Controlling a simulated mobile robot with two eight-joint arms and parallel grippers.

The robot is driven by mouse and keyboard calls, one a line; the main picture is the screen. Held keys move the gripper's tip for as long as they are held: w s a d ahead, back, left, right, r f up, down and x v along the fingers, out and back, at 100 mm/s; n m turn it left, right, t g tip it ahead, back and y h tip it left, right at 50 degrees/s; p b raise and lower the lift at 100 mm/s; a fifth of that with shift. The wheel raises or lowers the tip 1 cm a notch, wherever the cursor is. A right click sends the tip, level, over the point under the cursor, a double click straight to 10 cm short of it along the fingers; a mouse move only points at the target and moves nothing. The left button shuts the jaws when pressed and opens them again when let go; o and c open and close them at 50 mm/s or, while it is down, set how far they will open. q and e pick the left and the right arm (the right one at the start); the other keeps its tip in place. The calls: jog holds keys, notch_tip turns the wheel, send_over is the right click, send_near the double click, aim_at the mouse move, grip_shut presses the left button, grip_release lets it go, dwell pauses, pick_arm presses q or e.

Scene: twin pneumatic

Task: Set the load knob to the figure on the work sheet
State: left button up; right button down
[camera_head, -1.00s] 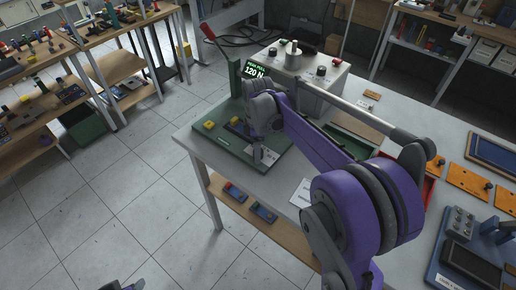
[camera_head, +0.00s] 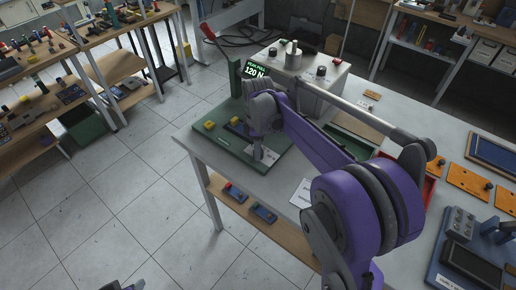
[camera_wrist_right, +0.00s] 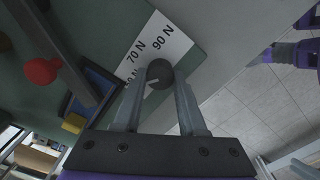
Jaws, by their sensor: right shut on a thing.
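The load knob (camera_wrist_right: 159,71) is a dark round knob with a white pointer line, between the fingers of my right gripper in the right wrist view. My right gripper (camera_head: 265,155) is shut on it, low over the green base plate (camera_head: 285,158). A white scale (camera_wrist_right: 165,42) beside the knob reads 70 N and 90 N; a further figure is partly hidden. The pointer line slants toward the lower left of that view. A white sheet (camera_head: 302,193) lies on the table, its print too small to read. At the bottom edge a small part of my left gripper (camera_head: 126,286) shows.
A display (camera_head: 255,70) on the green stand reads 120 N. A grey box with knobs (camera_head: 312,75) stands behind. Yellow blocks (camera_head: 209,125) sit on the base plate's left. A red lever (camera_head: 208,31) rises from the stand. Orange plates (camera_head: 468,178) lie at right.

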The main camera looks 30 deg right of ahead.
jog(key=m, duration=0.5)
jog(key=shift+m+b, duration=0.3)
jog(key=m, duration=1.1)
jog(key=shift+m+b, duration=0.35)
jog(key=shift+m, duration=0.05)
jog(key=m, duration=0.5)
jog(key=shift+d+m, duration=0.1)
jog(key=shift+m, duration=0.2)
jog(key=shift+c, duration=2.4)
grip_release()
jog(key=shift+r, duration=0.1)
